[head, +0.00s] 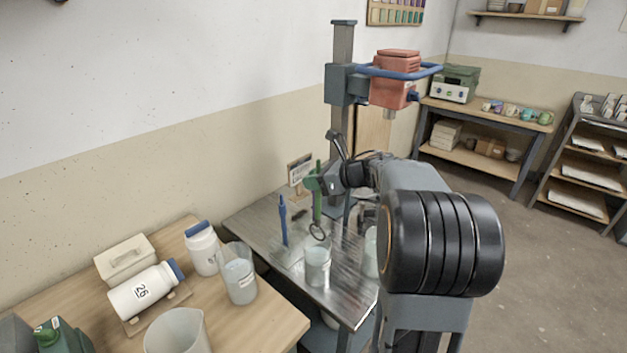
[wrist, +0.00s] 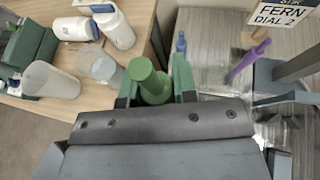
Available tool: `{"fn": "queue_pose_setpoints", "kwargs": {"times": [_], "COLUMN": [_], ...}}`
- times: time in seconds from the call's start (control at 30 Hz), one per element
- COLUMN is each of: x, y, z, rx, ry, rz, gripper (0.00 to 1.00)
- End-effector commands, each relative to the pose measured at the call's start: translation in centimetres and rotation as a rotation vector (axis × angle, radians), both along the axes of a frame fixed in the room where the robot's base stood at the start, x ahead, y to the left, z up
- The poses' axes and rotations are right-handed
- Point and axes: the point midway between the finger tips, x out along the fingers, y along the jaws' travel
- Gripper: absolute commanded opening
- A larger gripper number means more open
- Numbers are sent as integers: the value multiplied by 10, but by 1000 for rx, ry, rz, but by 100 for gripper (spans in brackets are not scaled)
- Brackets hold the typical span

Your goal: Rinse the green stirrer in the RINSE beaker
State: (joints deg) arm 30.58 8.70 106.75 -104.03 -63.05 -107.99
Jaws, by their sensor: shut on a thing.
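My gripper (head: 316,184) is shut on the green stirrer (head: 317,208), which hangs upright with its ring end down. The ring appears just above or at the mouth of a clear beaker (head: 317,268) on the metal table; whether it is inside cannot be told. In the wrist view the stirrer's green handle top (wrist: 148,80) sits between the two fingers. Another clear beaker (head: 371,252) is partly hidden by my arm. A labelled beaker (head: 239,279) stands on the wooden table. I cannot read which beaker says RINSE.
A blue stirrer (head: 283,222) stands upright left of the green one. A purple stirrer (wrist: 246,62) and a FERN DIAL 2 sign (wrist: 284,12) show in the wrist view. A red mixer head (head: 394,78) on a column rises behind my gripper.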

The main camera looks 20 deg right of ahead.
Motion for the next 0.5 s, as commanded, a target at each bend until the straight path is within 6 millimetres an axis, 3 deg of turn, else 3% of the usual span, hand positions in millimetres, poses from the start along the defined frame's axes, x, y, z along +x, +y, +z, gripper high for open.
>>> {"fn": "queue_pose_setpoints", "kwargs": {"times": [0.5], "x": [0], "y": [0], "z": [-28], "rx": [1], "ry": [-1], "rz": [0], "gripper": [3]}}
